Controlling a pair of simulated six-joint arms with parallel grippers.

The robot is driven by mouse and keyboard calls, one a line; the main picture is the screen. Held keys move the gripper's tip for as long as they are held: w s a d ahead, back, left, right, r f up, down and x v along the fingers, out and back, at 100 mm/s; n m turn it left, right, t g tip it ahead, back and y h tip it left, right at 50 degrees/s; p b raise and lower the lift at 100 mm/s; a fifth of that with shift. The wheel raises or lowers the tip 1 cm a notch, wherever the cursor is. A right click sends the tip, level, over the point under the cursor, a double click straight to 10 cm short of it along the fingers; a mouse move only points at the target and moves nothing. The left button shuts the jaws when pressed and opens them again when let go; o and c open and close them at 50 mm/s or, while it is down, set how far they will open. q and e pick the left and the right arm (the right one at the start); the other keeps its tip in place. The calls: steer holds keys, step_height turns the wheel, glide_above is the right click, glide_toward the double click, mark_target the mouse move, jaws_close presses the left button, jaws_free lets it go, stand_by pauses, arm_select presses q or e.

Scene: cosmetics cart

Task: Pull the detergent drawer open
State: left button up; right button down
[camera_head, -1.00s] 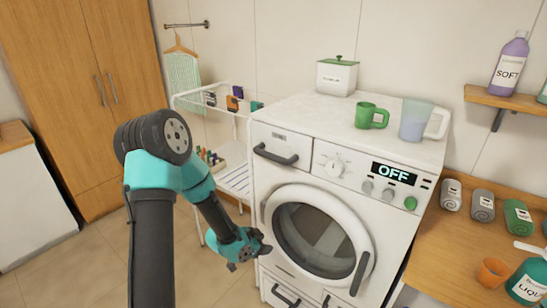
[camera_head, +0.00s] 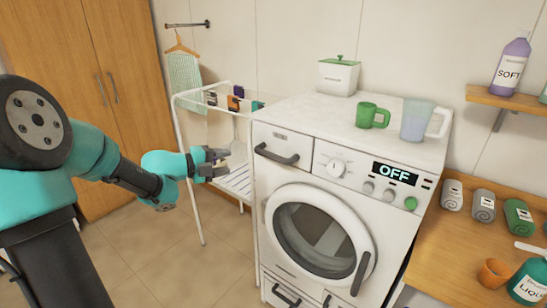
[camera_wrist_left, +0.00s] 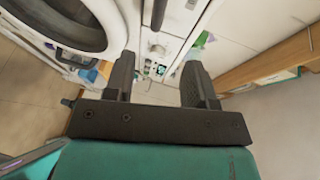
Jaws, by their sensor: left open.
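The white detergent drawer (camera_head: 286,140) is at the upper left of the washing machine's front and looks shut. Its dark bar handle (camera_head: 276,155) faces out; the handle also seems to show at the top edge of the left wrist view (camera_wrist_left: 158,14). My left gripper (camera_head: 222,163) is open and empty, to the left of the handle and apart from it. Its two fingers (camera_wrist_left: 158,80) also show in the left wrist view with a gap between them. My right gripper is not in view.
The washing machine (camera_head: 345,175) has a round door (camera_head: 315,232) and a display reading OFF. A green mug (camera_head: 370,116) and a clear jug (camera_head: 420,120) stand on top. A white drying rack (camera_head: 202,215) stands close behind my left gripper. A wooden counter (camera_head: 465,245) is on the right.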

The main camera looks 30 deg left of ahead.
mark_target(269, 157)
arm_select(q)
steer(key=shift+w, duration=0.1)
steer(key=x, duration=1.7)
steer(key=shift+w+f, duration=0.1)
steer(key=shift+w, duration=0.05)
jaws_close()
